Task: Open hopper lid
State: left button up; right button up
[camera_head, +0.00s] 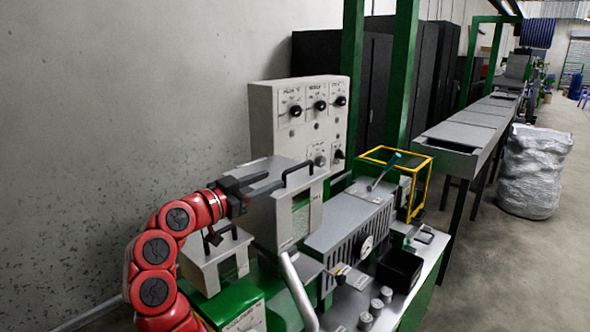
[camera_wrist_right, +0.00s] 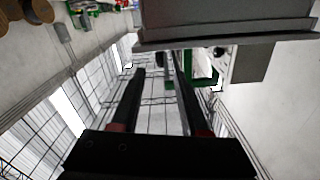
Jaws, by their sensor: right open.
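The grey hopper (camera_head: 264,222) stands on the machine in the head view, with a flat lid (camera_head: 286,183) on top that looks closed. A black bar handle (camera_head: 299,167) is on the lid's right part. My right gripper (camera_head: 268,183), on the red arm, is at the lid's left side, fingers pointing right toward the handle. In the right wrist view its two black fingers (camera_wrist_right: 158,62) are apart with nothing between them. A grey slab-like part (camera_wrist_right: 228,32), probably the hopper, fills the upper right there. Whether the fingers touch the lid is unclear. My left gripper is out of view.
A control box with black knobs (camera_head: 305,118) stands behind the hopper. A smaller grey box (camera_head: 213,262) is in front at left. To the right are a grey vented unit (camera_head: 349,225), a yellow-framed guard (camera_head: 407,165) and a black bin (camera_head: 399,268). Open floor lies at far right.

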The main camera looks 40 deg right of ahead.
aim_at(288, 172)
jog(key=d, duration=0.6)
jog(key=w+d, duration=0.1)
jog(key=d, duration=0.3)
jog(key=shift+p, duration=0.3)
jog(key=shift+s, duration=0.1)
grip_shut()
dwell(0.7)
